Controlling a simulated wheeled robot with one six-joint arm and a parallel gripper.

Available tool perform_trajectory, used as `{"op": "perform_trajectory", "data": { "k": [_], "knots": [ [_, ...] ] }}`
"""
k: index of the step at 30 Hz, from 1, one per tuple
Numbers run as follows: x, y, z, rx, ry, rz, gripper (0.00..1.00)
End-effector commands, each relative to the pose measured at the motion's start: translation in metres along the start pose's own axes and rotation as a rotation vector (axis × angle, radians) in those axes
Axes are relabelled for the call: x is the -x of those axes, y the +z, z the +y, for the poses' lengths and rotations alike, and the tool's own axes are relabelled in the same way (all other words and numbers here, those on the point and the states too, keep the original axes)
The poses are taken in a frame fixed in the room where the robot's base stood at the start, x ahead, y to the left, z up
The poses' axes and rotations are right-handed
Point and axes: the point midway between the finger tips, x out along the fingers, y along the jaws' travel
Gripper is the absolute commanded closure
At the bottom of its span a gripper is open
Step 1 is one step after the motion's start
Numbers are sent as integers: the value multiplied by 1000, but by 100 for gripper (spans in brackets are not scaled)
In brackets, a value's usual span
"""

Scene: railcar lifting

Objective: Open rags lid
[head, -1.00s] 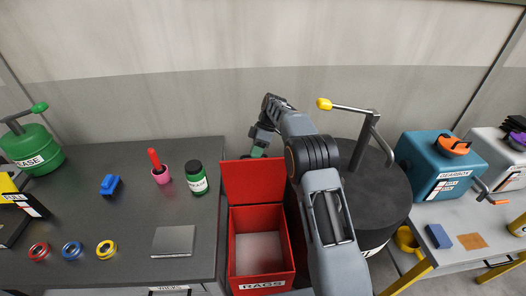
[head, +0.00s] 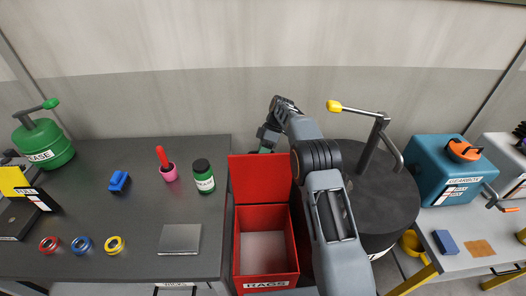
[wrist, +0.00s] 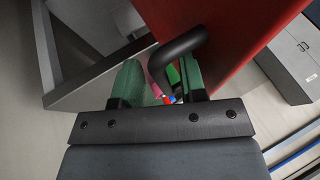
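The red rags bin (head: 238,245) stands between the dark counter and the black drum, with its label on the front. Its box is open at the top and looks empty inside. The red lid (head: 258,178) stands raised at the back edge. My gripper is behind the lid, mostly hidden in the head view. In the wrist view my gripper (wrist: 158,82) has its two green fingers apart.
The dark counter (head: 100,240) at left holds a green bottle (head: 203,177), a pink cup (head: 169,172), tape rolls and a grey plate (head: 180,239). A black drum (head: 375,200) with a yellow-knobbed crank stands right of the bin. The wall is close behind.

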Motion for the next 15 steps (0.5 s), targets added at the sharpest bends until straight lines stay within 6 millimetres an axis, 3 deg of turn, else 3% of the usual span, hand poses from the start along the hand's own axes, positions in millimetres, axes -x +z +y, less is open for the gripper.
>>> {"op": "perform_trajectory", "data": {
  "k": [8,15],
  "knots": [
    [5,-1,-1,1,3,1,62],
    [29,-1,0,4,5,1,62]
  ]
}}
